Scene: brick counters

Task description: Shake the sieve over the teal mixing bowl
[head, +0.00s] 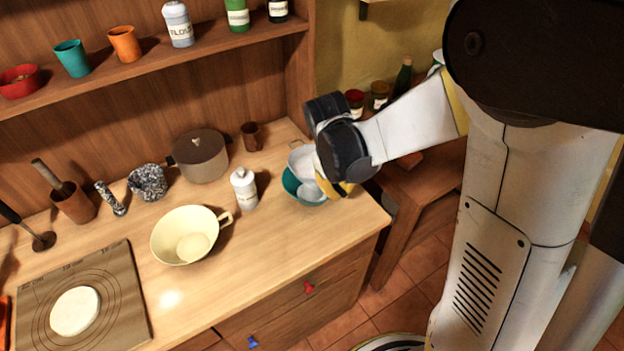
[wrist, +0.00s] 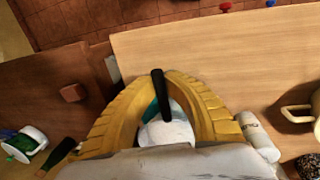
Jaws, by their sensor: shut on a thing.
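The teal mixing bowl (head: 309,196) stands on the wooden counter near its right end, partly hidden by what is above it. The sieve (head: 303,163), pale with a rounded bowl, is over the teal bowl in the head view. In the wrist view the sieve's black handle (wrist: 160,92) lies between the yellow fingers of my gripper (wrist: 163,78), which is shut on it. The pale sieve bowl (wrist: 168,131) shows behind the handle, with a teal strip of the mixing bowl (wrist: 150,110) beside it. The sieve's contents cannot be made out.
A white bottle (head: 244,188) stands close left of the teal bowl; it also shows in the wrist view (wrist: 257,136). A cream bowl with a handle (head: 185,235), a lidded pot (head: 200,157) and a brown cup (head: 252,136) are further left. The counter's front right corner is clear.

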